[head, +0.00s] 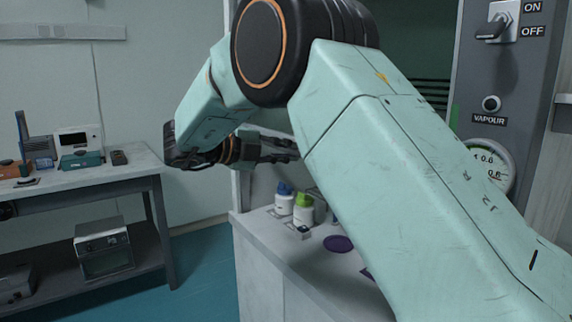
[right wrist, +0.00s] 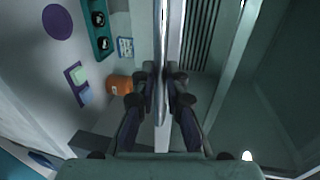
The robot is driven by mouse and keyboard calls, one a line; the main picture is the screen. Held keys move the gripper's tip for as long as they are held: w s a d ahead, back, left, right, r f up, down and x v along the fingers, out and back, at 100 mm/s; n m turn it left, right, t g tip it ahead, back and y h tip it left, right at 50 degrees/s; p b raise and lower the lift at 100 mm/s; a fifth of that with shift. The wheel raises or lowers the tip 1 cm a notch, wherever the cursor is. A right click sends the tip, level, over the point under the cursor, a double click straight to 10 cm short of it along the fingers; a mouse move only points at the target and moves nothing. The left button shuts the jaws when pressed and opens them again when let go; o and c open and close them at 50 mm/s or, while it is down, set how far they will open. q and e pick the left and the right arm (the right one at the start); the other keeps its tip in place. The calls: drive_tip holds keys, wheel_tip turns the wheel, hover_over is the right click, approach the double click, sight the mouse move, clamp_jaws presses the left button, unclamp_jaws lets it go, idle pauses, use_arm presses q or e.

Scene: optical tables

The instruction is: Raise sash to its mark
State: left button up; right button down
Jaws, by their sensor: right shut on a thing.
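My right gripper (head: 288,150) reaches in front of the fume cabinet in the head view, with my arm covering much of the opening. My left gripper is out of view.
Bottles with blue and green caps (head: 303,208) and a purple disc (head: 338,244) are on the white worktop (head: 262,228). The grey post has a switch (head: 493,27) and a gauge (head: 489,165). A bench (head: 110,176) with instruments stands left, with open floor between.

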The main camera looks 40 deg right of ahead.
wheel_tip(320, 180, up, 13)
drive_tip(key=p, duration=0.6)
drive_tip(key=shift+f, duration=0.15)
drive_tip(key=c, duration=1.7)
unclamp_jaws()
drive_tip(key=shift+o, duration=0.2)
drive_tip(key=shift+f, duration=0.1)
drive_tip(key=v, duration=1.2)
drive_tip(key=shift+w, duration=0.1)
